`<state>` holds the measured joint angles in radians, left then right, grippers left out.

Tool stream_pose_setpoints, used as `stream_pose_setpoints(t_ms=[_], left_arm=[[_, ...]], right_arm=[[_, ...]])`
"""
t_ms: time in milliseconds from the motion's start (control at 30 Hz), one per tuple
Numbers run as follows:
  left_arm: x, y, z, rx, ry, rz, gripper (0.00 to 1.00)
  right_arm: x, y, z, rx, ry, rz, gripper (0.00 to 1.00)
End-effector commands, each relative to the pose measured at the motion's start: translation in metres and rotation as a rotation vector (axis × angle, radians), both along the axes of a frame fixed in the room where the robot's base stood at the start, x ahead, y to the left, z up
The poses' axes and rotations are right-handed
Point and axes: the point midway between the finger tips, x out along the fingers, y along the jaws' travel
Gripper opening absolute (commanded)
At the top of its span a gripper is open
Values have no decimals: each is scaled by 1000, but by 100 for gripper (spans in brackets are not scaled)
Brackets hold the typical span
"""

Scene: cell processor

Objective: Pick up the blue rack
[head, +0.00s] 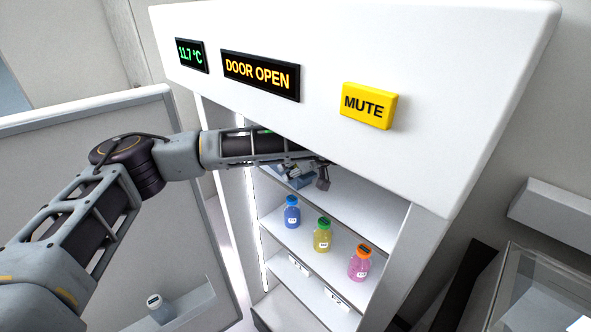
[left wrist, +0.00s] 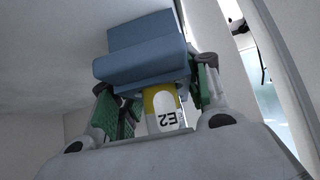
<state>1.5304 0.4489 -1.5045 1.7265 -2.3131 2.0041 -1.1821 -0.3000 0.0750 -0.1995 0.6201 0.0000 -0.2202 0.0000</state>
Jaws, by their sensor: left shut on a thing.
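The blue rack (head: 299,181) is on or just above the top shelf inside the open cabinet in the head view, partly hidden by my left gripper (head: 308,172). In the left wrist view the blue rack (left wrist: 145,52) fills the space ahead of my left gripper (left wrist: 157,92), whose green-padded fingers close on it from both sides. A yellow tube with a white label marked E2 (left wrist: 163,108) shows between the fingers, at the rack. I cannot tell whether the rack touches the shelf. My right gripper is in neither view.
The cabinet's lower shelf holds a blue bottle (head: 291,214), a yellow bottle (head: 322,236) and a pink bottle (head: 360,263). The open door (head: 110,200) stands at the left with a bottle (head: 158,308) in its bin. The cabinet's upper front panel (head: 430,120) overhangs my left forearm.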

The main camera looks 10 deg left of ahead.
Motion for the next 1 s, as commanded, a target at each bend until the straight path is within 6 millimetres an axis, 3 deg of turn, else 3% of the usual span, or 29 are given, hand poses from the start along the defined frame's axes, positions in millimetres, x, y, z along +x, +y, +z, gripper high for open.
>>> stream_pose_setpoints(t_ms=[400, 1000], left_arm=[[-2, 0, 15, 1, -4, -2, 20], [-72, 23, 15, 1, -5, -3, 20]], right_arm=[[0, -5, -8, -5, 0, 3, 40], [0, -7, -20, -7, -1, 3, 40]])
